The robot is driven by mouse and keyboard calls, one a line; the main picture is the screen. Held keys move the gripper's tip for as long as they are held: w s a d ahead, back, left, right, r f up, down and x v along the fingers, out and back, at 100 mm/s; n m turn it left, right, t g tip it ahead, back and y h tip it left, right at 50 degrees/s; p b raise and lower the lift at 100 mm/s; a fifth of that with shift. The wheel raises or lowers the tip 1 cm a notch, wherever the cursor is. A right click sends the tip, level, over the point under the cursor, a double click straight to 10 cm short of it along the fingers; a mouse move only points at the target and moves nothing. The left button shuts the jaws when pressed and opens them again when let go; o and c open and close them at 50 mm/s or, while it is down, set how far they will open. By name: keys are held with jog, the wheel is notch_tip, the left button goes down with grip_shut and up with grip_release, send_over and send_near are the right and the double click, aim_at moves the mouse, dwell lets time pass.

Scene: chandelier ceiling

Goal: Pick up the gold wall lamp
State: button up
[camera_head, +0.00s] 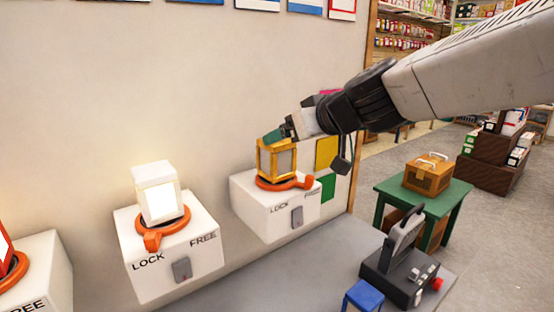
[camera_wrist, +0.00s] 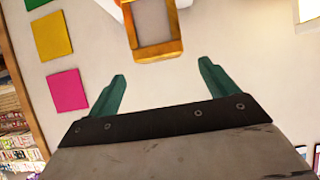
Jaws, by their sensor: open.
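The gold wall lamp (camera_head: 284,161) is a small gold-framed box with a pale panel. It sits upright in an orange ring (camera_head: 283,185) on a white box (camera_head: 262,210) marked LOCK and FREE. The ring's tab is at the right, by FREE. My gripper (camera_head: 279,136) is at the lamp's top in the head view, where the lamp partly overlaps with its teal fingertips; contact is unclear. In the wrist view the gripper (camera_wrist: 162,70) is open with nothing between its fingers, and the lamp (camera_wrist: 154,30) shows beyond the fingertips, its far end cut off.
A lit white lamp (camera_head: 157,192) stands on a similar box (camera_head: 168,262) to the left, its tab by LOCK. A red lamp is partly visible at the left edge. Coloured squares (camera_head: 327,153) are on the wall. A green table (camera_head: 450,196) and grey machine (camera_head: 395,275) stand at right.

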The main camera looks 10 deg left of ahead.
aim_at(276, 161)
jog(key=x, duration=0.5)
jog(key=shift+a+f, duration=0.1)
jog(key=shift+a, duration=0.05)
jog(key=c, duration=1.6)
jog(key=shift+o, duration=0.2)
jog(key=shift+r, duration=0.2)
